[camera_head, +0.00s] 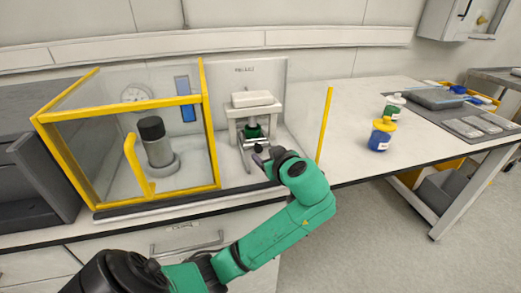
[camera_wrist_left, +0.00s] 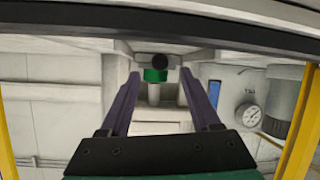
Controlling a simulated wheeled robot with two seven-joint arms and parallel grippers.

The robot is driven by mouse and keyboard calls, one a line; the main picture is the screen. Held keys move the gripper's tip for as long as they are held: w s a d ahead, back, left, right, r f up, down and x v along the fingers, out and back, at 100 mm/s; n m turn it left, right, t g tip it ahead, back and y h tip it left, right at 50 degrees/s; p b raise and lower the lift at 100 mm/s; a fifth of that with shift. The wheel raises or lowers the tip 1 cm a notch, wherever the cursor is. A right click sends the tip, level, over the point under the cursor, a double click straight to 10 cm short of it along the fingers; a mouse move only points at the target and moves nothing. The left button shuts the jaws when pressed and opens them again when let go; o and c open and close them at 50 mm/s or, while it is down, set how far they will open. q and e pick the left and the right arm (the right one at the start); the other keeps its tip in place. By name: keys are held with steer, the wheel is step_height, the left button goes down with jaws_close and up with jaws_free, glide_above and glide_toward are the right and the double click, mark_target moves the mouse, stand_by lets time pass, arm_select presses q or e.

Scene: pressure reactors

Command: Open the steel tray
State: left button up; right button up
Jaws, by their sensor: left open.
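My left gripper (camera_head: 258,150) reaches in front of a small white-topped stand (camera_head: 251,103) between the yellow-framed panels. In the left wrist view its two dark fingers (camera_wrist_left: 160,75) are spread apart with nothing held between them. A green part (camera_wrist_left: 155,75) with a dark round end shows beyond the fingertips, and I cannot tell whether they touch it. The green part also shows under the stand's top in the head view (camera_head: 253,131). No part is clearly the steel tray; a grey lidded tray (camera_head: 437,98) lies far right on the bench. My right gripper is not in view.
A yellow-framed clear enclosure (camera_head: 128,100) stands left of the gripper, with a dark-capped cylinder (camera_head: 156,143) inside. A clear panel with a yellow edge (camera_head: 325,125) stands on the right. A blue jar (camera_head: 381,135) and a green-labelled jar (camera_head: 394,107) stand beyond. A drawer handle (camera_head: 187,245) is below.

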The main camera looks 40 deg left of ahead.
mark_target(259, 150)
arm_select(q)
steer(key=x, duration=0.4)
steer(key=shift+w+a+f, duration=0.1)
steer(key=shift+a, duration=0.15)
steer(key=shift+w+a+f, duration=0.1)
steer(key=shift+a, duration=0.05)
steer(key=c, duration=0.8)
jaws_close()
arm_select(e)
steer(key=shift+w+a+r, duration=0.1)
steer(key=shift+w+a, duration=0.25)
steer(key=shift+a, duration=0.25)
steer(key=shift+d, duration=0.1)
